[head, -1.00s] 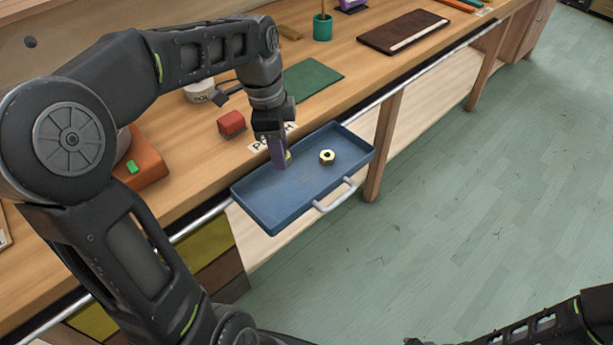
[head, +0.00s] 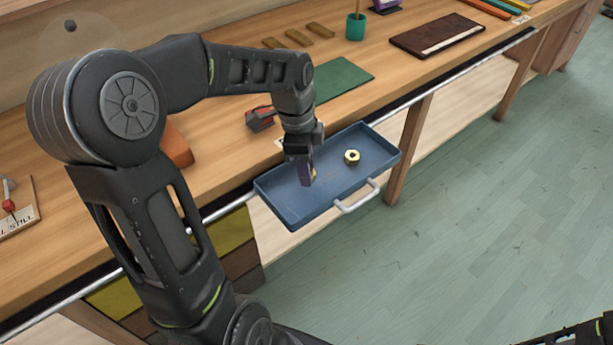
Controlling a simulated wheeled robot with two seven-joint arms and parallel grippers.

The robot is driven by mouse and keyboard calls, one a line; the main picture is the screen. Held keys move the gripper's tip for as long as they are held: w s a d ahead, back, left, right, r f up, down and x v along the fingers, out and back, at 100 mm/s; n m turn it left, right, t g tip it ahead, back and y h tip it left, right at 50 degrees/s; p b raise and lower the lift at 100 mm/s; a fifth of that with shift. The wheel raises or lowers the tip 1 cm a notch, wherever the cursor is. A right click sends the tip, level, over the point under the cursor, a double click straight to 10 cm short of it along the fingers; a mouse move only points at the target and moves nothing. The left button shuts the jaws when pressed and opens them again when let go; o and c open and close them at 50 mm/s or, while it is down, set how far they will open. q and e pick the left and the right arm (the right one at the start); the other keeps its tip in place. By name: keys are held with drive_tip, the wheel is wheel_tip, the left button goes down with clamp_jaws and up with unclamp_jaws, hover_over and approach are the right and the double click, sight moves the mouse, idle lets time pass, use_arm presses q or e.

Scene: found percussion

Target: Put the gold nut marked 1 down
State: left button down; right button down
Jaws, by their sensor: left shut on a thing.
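My left gripper (head: 307,176) points down over the left-middle part of the blue tray (head: 290,212). It is shut on a small gold piece, a gold nut (head: 313,174), mostly hidden by the fingers. I cannot read a number on it, and I cannot tell whether it touches the tray floor. My right gripper is out of view.
The tray has a pale handle (head: 357,197) and juts over the bench's front edge. Bare tray floor surrounds the gripper.

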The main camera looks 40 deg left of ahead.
use_arm(q)
drive_tip(key=shift+f, duration=1.65)
drive_tip(key=shift+f, duration=0.1)
drive_tip(key=c, duration=1)
unclamp_jaws()
drive_tip(key=r, duration=0.4)
drive_tip(key=a+r, duration=0.1)
drive_tip(key=r, duration=0.7)
drive_tip(key=shift+s+a+r, duration=0.1)
drive_tip(key=shift+s+a, duration=0.05)
drive_tip(key=shift+s, duration=0.2)
